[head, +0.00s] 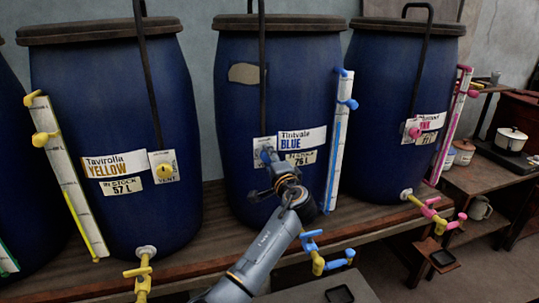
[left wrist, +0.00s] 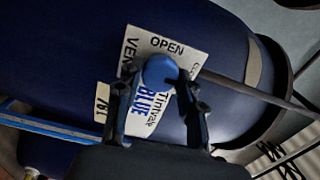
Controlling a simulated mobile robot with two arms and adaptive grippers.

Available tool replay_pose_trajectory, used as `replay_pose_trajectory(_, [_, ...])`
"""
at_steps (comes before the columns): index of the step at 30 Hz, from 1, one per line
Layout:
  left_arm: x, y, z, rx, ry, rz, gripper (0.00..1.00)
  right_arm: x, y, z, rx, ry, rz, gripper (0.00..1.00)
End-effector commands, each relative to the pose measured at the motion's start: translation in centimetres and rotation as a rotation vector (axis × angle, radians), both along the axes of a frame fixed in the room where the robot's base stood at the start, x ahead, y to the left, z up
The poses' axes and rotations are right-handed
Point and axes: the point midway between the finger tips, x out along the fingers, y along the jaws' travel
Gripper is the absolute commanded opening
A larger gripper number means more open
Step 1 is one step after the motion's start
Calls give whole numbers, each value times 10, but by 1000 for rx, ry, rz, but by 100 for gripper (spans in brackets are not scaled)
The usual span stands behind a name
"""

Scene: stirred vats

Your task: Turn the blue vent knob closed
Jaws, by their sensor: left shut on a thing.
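The blue vent knob (left wrist: 158,72) sits on a white plate (left wrist: 185,42) marked OPEN and VENT, on the front of the vat labelled Tintvale BLUE. In the left wrist view my left gripper (left wrist: 160,88) has one finger on each side of the knob, shut on it. In the head view my left gripper (head: 272,168) reaches up to the plate on the blue vat (head: 280,95) and partly hides the knob. My right gripper is not in view.
A yellow vat (head: 115,100) stands to the left and a pink vat (head: 400,85) to the right. A blue-clipped level gauge (head: 338,140) rises beside the blue vat. Yellow and blue tap parts (head: 318,262) stick out below.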

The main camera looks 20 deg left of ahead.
Motion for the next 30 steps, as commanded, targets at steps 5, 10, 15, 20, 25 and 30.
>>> replay_pose_trajectory(5, [0, 0, 2, 42, 25, -1, 7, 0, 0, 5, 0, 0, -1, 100])
replay_pose_trajectory(10, [0, 0, 1, 57, 35, -1, 7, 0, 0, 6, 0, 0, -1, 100])
replay_pose_trajectory(15, [0, 0, 1, 61, 37, -1, 7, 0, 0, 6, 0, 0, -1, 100])
replay_pose_trajectory(20, [0, 0, 1, 60, 37, -1, 7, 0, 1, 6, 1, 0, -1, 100])
replay_pose_trajectory(25, [0, 0, 1, 60, 37, 0, 61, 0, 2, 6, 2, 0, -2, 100])
replay_pose_trajectory(30, [0, 0, 1, 58, 37, 0, 61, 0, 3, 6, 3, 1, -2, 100])
